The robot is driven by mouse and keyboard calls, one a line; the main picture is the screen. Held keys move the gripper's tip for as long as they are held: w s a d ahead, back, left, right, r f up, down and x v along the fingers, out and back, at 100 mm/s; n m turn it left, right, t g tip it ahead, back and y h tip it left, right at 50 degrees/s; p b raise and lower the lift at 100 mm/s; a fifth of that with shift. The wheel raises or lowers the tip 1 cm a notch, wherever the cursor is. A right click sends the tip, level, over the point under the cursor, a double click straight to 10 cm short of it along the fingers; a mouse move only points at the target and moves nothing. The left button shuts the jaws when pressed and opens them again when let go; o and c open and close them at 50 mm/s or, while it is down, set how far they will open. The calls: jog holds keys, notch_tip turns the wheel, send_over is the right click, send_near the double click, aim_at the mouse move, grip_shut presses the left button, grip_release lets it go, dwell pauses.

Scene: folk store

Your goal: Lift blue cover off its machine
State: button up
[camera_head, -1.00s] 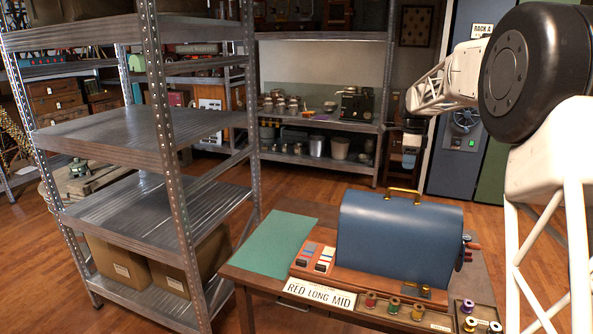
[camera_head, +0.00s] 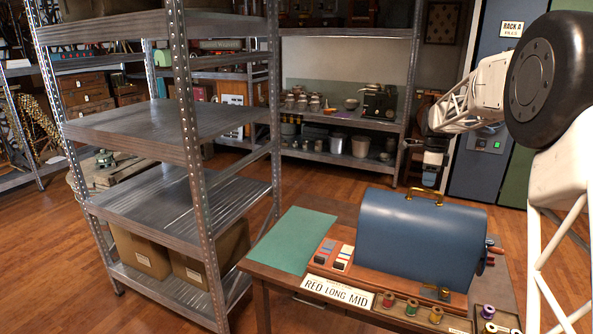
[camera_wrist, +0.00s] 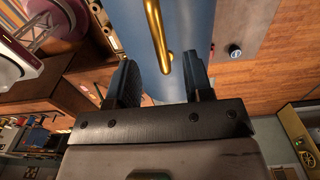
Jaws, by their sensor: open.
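The blue cover (camera_head: 415,240), a rounded-top case with a brass handle (camera_head: 437,192), sits on a wooden base on the table. My gripper (camera_head: 430,184) hangs just above the top of the cover, near the handle, in the head view. In the wrist view my gripper (camera_wrist: 160,82) is open, its two dark fingers apart, with the blue cover (camera_wrist: 195,25) and the brass handle (camera_wrist: 155,35) in front of them. Nothing is held. The machine under the cover is hidden.
A green mat (camera_head: 293,240) lies left of the cover. A "RED LONG MID" sign (camera_head: 338,292) and a tray of thread spools (camera_head: 411,308) stand along the table's front. A metal shelf (camera_head: 190,200) rises at the left.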

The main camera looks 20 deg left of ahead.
jog(key=shift+f, duration=1.8)
jog(key=shift+f, duration=0.15)
jog(key=shift+c, duration=0.2)
grip_shut()
jog(key=shift+r, duration=0.3)
notch_tip(320, 180, up, 24)
jog(key=shift+f, duration=0.25)
dwell(2.6)
